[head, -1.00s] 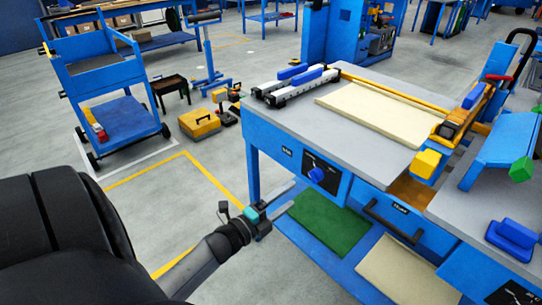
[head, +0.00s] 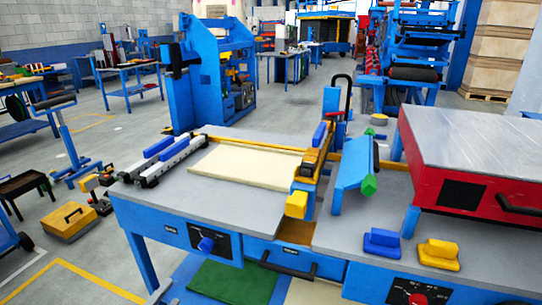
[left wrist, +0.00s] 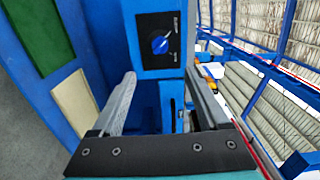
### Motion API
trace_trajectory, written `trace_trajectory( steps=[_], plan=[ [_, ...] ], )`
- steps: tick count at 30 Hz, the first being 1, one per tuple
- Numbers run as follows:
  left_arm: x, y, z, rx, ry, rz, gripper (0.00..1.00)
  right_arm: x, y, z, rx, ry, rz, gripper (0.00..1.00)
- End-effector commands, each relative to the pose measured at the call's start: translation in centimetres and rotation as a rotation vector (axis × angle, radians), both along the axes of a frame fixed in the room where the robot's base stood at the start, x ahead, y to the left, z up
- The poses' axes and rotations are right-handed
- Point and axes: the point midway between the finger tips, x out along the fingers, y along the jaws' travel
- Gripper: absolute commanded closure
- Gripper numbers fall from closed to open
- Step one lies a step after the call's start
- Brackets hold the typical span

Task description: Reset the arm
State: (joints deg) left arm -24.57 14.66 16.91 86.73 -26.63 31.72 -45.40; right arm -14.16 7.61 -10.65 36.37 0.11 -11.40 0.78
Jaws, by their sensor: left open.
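My left gripper (head: 160,291) shows only as a small grey tip at the bottom edge of the head view, by the front left leg of the blue workbench. In the left wrist view my left gripper (left wrist: 163,100) has its two grey fingers spread wide apart, with nothing held between them. Past the fingers is the bench's blue front, with a black panel and a blue knob (left wrist: 160,44). The rest of the left arm is out of the head view. My right gripper is in no view.
The workbench (head: 240,215) carries a cream panel (head: 245,163), white rails with blue blocks (head: 160,165) and a yellow guide (head: 318,150). A red press (head: 440,150) stands at right. A green sheet (head: 232,283) lies on the lower shelf. A yellow toolbox (head: 68,221) sits on the floor at left.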

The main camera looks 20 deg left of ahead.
Motion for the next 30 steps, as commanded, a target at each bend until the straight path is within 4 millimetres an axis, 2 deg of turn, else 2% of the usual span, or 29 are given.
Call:
trace_trajectory(
  steps=[2,5,8,10,14,15,17,18,21,24,27,30],
  plan=[
    [-0.1,0.0,-0.4,-0.025,0.019,0.009,0.22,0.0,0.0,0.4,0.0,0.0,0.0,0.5],
    [-0.7,-0.3,-2.3,-0.124,0.103,0.051,0.22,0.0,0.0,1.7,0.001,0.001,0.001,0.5],
    [-2.3,-1.0,-5.9,-0.303,0.258,0.134,0.22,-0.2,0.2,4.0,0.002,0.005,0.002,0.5],
    [-4.4,-2.2,-9.2,-0.45,0.397,0.214,0.22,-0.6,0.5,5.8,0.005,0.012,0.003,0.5],
    [-10.1,-5.3,-14.8,-0.695,0.662,0.392,0.22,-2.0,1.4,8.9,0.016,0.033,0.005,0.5],
    [-12.3,-6.4,-16.2,-0.758,0.743,0.453,0.22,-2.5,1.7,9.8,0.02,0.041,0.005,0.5],
    [-15.8,-8.1,-17.9,-0.843,0.86,0.55,0.22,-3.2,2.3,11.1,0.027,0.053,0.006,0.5],
    [-18.2,-9.2,-18.8,-0.89,0.934,0.616,0.22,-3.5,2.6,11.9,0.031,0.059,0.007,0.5],
    [-23.9,-11.5,-20.0,-0.97,1.091,0.777,0.22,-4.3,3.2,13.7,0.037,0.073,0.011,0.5],
    [-28.4,-13.0,-20.4,-1.012,1.199,0.908,0.22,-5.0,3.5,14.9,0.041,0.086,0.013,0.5],
    [-31.2,-13.9,-20.5,-1.028,1.261,0.994,0.22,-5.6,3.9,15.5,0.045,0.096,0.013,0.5],
    [-32.5,-14.2,-20.6,-1.032,1.287,1.034,0.22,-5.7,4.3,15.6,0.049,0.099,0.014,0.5]
  ],
)
